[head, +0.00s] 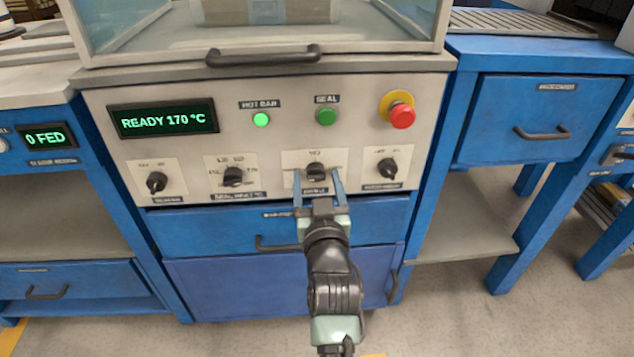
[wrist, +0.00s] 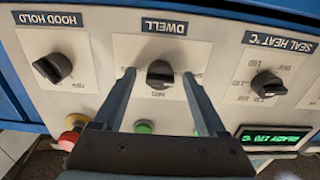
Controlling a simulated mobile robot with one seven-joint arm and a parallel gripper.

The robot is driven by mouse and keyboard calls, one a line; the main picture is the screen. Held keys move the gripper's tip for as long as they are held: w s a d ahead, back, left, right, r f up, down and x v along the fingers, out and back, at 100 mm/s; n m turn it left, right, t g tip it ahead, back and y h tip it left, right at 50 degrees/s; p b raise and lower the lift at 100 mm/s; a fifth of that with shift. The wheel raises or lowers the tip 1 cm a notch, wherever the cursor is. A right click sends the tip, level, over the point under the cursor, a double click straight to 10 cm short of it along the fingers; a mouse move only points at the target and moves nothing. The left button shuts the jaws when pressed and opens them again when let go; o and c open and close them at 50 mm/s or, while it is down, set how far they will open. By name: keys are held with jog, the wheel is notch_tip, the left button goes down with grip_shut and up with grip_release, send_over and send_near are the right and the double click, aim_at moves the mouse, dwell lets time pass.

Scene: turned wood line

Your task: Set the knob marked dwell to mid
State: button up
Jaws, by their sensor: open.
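The dwell knob (head: 315,169) is a black knob on a white plate, third from the left in the lower row of the panel. In the wrist view, upside down, the knob (wrist: 160,74) sits under its DWELL label (wrist: 165,27). Small print lies beside the knob, too blurred to read surely, and I cannot tell which mark the knob points at. My gripper (head: 318,182) is open, with one finger on each side of the knob. In the wrist view the fingers (wrist: 158,80) show gaps to the knob on both sides.
The seal heat knob (wrist: 267,84) and hood hold knob (wrist: 52,68) flank the dwell plate. Above are a display reading READY 170 °C (head: 162,119), a lit green lamp (head: 261,120), a green seal button (head: 326,117) and a red stop button (head: 402,116). A blue drawer (head: 220,226) lies below.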

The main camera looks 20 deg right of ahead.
grip_shut()
jog(key=shift+m+p, duration=0.3)
jog(key=m+p, duration=0.2)
jog(key=shift+a+r+m, duration=0.1)
jog(key=shift+r+m, duration=0.05)
jog(key=shift+m, duration=0.25)
jog(key=m+p, duration=0.2)
jog(key=m, duration=0.3)
jog(key=m+p, duration=0.1)
jog(key=m, duration=0.4)
jog(key=shift+p, duration=0.35)
jog(key=m, duration=0.4)
jog(key=shift+p, duration=0.35)
jog(key=shift+m, duration=0.3)
